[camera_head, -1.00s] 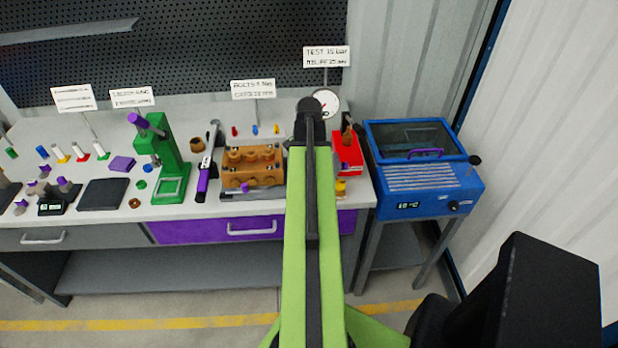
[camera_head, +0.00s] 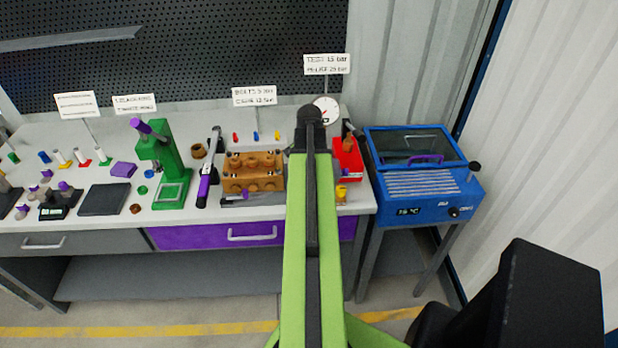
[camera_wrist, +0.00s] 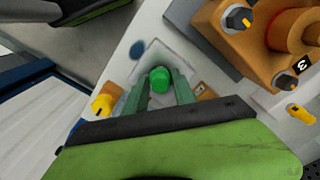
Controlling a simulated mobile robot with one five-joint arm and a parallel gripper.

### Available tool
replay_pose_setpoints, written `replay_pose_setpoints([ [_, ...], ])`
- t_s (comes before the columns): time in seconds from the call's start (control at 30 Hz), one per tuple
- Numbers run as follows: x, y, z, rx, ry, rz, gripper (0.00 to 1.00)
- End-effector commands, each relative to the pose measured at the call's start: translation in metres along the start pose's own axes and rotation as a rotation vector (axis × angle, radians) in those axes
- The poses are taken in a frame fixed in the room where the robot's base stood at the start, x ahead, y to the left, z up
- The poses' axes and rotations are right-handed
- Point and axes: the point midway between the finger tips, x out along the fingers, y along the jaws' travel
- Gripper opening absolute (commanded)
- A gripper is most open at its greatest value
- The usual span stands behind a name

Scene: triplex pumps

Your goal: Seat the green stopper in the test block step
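In the wrist view, the green stopper (camera_wrist: 160,80) sits between the two green fingers of my gripper (camera_wrist: 161,88), which look shut on it. Below it is a pale grey square surface (camera_wrist: 170,55) with a small dark round spot; I cannot tell whether the stopper touches it. I cannot clearly make out the test block step. In the head view, my arm hides the stopper and my gripper; the TEST sign (camera_head: 327,64) and a round gauge (camera_head: 326,110) stand just behind the arm's end.
An orange-brown block with knobs (camera_head: 253,171) is left of my arm and also shows at the upper right of the wrist view (camera_wrist: 265,40). A red tray (camera_head: 348,160) and a blue machine (camera_head: 425,180) are to the right. A yellow knob (camera_wrist: 102,104) is close to my left finger.

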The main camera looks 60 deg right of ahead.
Motion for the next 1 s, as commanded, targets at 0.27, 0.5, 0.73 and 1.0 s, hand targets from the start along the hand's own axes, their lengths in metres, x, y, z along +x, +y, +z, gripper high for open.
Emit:
replay_pose_setpoints([
  [0.27,-0.048,0.004,0.005,0.002,-0.017,0.011,0.54],
  [0.5,-0.104,0.003,0.003,0.002,-0.015,0.010,0.54],
  [0.73,-0.128,0.002,0.002,0.002,-0.014,0.010,0.54],
  [1.0,-0.126,0.002,0.002,0.002,-0.013,0.010,0.54],
])
